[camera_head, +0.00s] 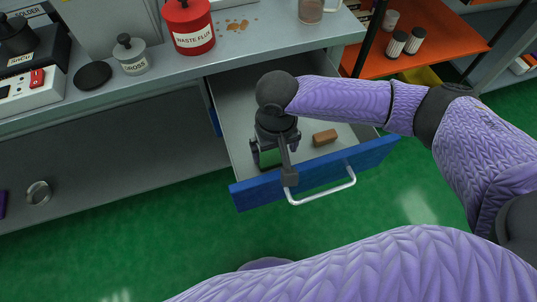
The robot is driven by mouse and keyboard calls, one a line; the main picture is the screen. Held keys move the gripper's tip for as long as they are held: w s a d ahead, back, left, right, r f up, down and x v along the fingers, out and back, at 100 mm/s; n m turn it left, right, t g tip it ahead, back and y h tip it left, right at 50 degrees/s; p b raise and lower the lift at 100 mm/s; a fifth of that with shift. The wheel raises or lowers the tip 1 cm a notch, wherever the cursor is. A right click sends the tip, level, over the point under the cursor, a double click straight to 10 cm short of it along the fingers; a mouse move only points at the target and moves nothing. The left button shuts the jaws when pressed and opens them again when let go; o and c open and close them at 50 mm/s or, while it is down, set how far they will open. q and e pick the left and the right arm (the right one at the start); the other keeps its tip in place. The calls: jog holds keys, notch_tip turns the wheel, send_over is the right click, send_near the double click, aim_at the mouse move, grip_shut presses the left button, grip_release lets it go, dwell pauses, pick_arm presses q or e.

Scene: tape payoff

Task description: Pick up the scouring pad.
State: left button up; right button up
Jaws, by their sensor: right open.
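My right gripper (271,158) reaches down into the open drawer, near its front left corner. It is open, with its fingers spread. A dark green patch, which looks like the scouring pad (269,158), shows between and behind the fingers. Most of it is hidden by the gripper, and I cannot tell whether the fingers touch it. A small brown block (324,137) lies in the drawer to the right of the gripper. My left gripper is out of view.
The grey drawer (232,110) has a blue front (330,172) and a pale bar handle (322,195). The bench above (115,85) holds a red waste flux can (189,27), a jar (131,55) and a black disc (93,75). An orange shelf (440,38) stands at right.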

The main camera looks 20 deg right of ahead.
aim_at(273, 164)
notch_tip(273, 164, down, 6)
jog(key=b, duration=0.3)
jog(key=shift+a+r, duration=0.1)
jog(key=shift+r, duration=0.1)
jog(key=shift+f+b, duration=0.3)
jog(key=shift+r, duration=0.2)
jog(key=c, duration=0.9)
notch_tip(273, 164, up, 10)
jog(key=p, duration=0.6)
